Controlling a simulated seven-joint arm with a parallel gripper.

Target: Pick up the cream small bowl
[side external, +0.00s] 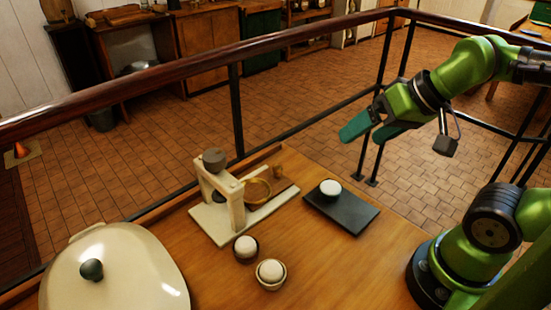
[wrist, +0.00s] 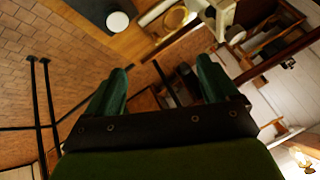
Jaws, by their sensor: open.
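The cream small bowl (side external: 271,287) stands on the wooden table at the front middle in the side view, with a white round thing inside it. I cannot make the bowl out in the wrist view. My gripper (side external: 368,130) is open and empty, high above the table to the upper right of the bowl and well apart from it. Its two green fingers are spread in the wrist view (wrist: 163,78), with nothing between them.
A dark bowl (side external: 246,257) with a white ball stands close behind the cream bowl. A dark tray (side external: 358,217) carries a white-topped round thing (side external: 330,187). A cream stand (side external: 237,207), a large lidded pot (side external: 130,270) and a railing (side external: 238,110) surround the work area.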

